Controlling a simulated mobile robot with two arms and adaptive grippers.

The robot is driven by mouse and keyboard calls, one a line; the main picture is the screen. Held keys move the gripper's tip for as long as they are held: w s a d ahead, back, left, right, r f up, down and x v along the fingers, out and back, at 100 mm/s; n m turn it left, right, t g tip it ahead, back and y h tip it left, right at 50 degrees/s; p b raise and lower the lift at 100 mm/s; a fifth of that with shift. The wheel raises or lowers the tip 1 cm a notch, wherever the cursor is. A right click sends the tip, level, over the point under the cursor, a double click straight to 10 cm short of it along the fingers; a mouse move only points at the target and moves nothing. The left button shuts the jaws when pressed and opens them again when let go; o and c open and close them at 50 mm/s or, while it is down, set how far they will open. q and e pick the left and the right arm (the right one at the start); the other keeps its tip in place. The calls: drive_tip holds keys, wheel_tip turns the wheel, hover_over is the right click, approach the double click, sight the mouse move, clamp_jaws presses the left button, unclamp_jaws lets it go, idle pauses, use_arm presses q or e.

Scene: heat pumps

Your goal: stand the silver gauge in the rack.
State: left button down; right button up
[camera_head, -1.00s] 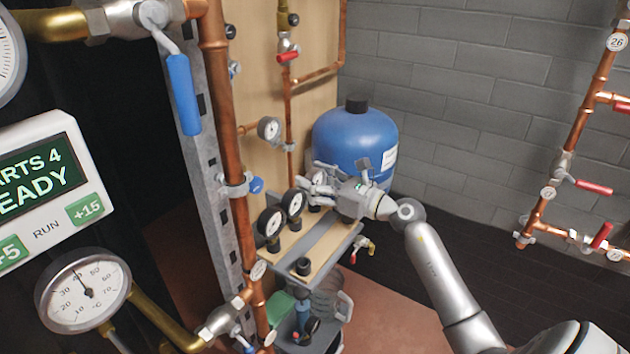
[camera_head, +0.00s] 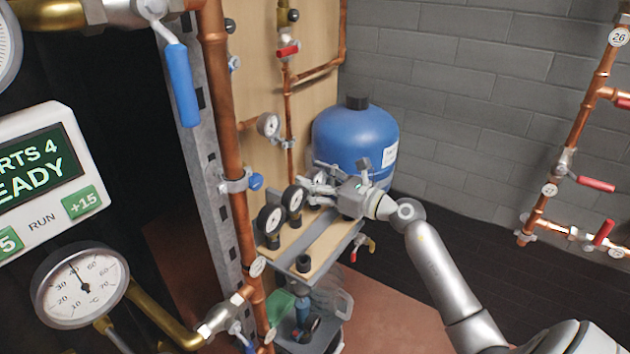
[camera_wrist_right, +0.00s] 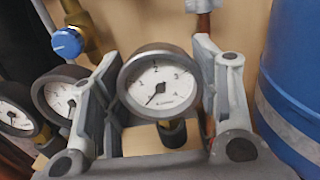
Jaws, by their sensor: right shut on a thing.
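The silver gauge (camera_wrist_right: 158,86), a round white dial in a grey rim, sits between the two fingers of my right gripper (camera_wrist_right: 160,88) in the right wrist view. It is upright, and a black socket (camera_wrist_right: 173,133) shows just under it; I cannot tell whether its stem is fully seated. In the head view my right gripper (camera_head: 318,186) is shut on it at the back of the rack (camera_head: 322,258), a wooden board with a grey strip, and mostly hides it. Two dark-rimmed gauges (camera_head: 270,219) (camera_head: 294,200) stand in the rack's left row. My left gripper is out of view.
An empty black socket (camera_head: 303,263) is at the rack's front. A blue tank (camera_head: 352,140) stands close behind my gripper. A copper pipe (camera_head: 222,130) runs up left of the rack. A clear jug (camera_head: 333,295) is below the rack.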

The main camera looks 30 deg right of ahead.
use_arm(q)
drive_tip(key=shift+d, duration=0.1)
use_arm(e)
drive_tip(key=o, duration=1.3)
drive_tip(key=shift+s, duration=0.15)
drive_tip(key=shift+v, duration=1.45)
drive_tip(key=shift+b+v, duration=0.5)
drive_tip(key=shift+v, duration=2.2)
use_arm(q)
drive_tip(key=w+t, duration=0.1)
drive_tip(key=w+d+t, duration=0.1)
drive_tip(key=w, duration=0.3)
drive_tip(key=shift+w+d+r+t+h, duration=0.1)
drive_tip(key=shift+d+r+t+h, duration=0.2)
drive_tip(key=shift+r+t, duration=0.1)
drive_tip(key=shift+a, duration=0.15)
